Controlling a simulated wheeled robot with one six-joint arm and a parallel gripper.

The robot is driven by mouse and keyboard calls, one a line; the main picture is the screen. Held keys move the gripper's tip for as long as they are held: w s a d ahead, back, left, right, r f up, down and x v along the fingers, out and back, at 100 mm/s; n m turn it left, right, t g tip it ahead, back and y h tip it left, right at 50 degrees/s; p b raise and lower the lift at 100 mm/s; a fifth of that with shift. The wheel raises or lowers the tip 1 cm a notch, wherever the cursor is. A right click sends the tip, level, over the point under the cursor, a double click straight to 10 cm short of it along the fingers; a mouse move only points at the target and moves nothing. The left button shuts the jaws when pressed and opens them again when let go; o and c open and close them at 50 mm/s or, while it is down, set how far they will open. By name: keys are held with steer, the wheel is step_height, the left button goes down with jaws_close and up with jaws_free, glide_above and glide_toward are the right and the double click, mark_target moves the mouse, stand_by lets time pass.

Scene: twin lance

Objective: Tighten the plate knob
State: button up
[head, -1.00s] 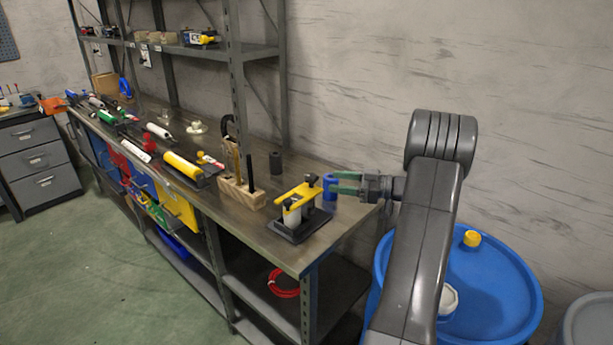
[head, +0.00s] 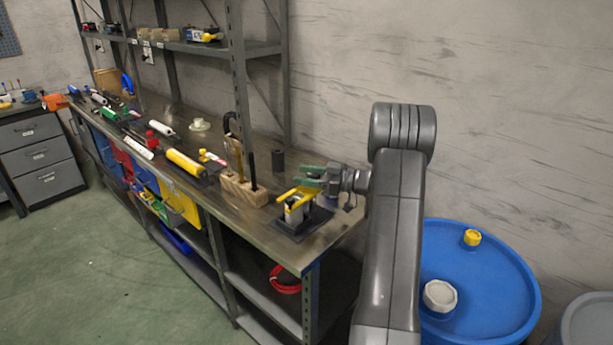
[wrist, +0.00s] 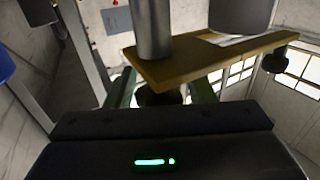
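A yellow plate (head: 291,194) sits over pale cylinders on a dark base (head: 290,228) near the bench's right end. The wrist view shows the plate (wrist: 205,62) with a dark knob (wrist: 160,95) at its near end and another knob (wrist: 275,62) at its far end. My gripper (head: 308,175) is at the plate, its green fingers partly covering it in the head view. In the wrist view my gripper's fingers (wrist: 163,90) stand on either side of the near knob and look open. Whether they touch it is unclear.
A wooden block with upright tools (head: 243,190) and a dark cylinder (head: 278,161) stand close by on the bench (head: 335,232). A shelf post (head: 237,90) rises behind. A blue drum (head: 480,270) stands to the right. The floor at left is clear.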

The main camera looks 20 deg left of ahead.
steer(key=c, duration=0.7)
steer(key=shift+o, duration=0.2)
